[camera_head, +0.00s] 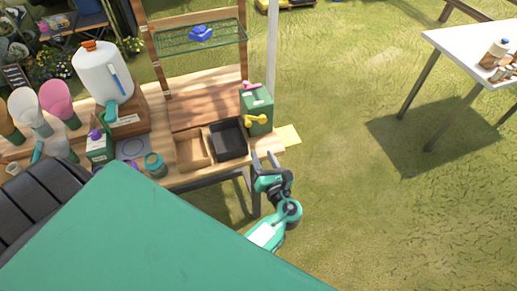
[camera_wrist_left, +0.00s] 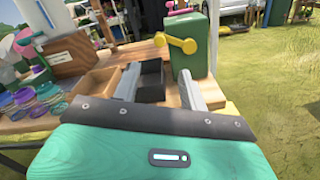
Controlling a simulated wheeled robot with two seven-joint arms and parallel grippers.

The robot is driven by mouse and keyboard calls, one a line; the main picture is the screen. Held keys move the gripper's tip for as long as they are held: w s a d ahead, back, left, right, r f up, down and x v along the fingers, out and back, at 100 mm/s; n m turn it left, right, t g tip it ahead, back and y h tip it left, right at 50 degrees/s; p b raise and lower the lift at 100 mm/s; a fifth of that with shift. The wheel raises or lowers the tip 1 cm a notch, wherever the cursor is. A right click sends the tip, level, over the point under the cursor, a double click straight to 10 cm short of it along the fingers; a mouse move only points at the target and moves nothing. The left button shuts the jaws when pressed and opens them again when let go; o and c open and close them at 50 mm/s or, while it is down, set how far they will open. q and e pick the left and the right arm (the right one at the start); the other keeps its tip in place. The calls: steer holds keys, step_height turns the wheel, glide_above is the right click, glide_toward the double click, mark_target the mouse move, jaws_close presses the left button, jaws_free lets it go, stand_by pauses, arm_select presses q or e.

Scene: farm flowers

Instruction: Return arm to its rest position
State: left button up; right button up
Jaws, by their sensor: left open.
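My left gripper (camera_head: 264,160) is open in the head view, just off the front right corner of the wooden bench (camera_head: 205,172). Nothing is between its fingers. The left wrist view shows the same gripper (camera_wrist_left: 160,88) with its two fingers apart, pointing toward the bench, the black tray (camera_wrist_left: 152,80) and the green box with a yellow handle (camera_wrist_left: 186,47). In the head view the green box (camera_head: 257,112) stands right of the black tray (camera_head: 229,140), beyond the fingertips. My right gripper does not show in either view.
A brown tray (camera_head: 191,150) sits left of the black tray. A white dispenser (camera_head: 101,72), lidded jars and pink and white scoops crowd the bench's left side. Grass between is clear.

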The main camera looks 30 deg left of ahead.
arm_select(q)
steer(key=shift+s+d, duration=0.35)
steer(key=shift+d, duration=0.1)
steer(key=s+d+f+n+g+h, duration=0.1)
steer(key=s+f+n+g+h, duration=0.3)
steer(key=f, duration=0.8)
steer(key=s+f+n+h, duration=0.2)
steer(key=s+f, duration=0.3)
steer(key=f, duration=0.7)
steer(key=s+d+f+n+g+h, duration=0.1)
steer(key=s+f+n+g+h, duration=0.3)
steer(key=f, duration=0.8)
steer(key=s+a+f+n+g+h, duration=0.1)
steer(key=s+f+n, duration=0.4)
steer(key=s, duration=0.4)
steer(key=s+a+f+n+g+h, duration=0.1)
steer(key=s+f+n, duration=0.4)
steer(key=s, duration=0.5)
steer(key=s+a+f+n+h, duration=0.1)
steer(key=s+a+f+n, duration=0.1)
steer(key=s+f+n, duration=0.3)
steer(key=s+n, duration=0.3)
steer(key=s, duration=0.1)
steer(key=shift+s+a+g+h, duration=0.2)
steer(key=shift+a+g+h, duration=0.1)
steer(key=shift+a+g, duration=0.1)
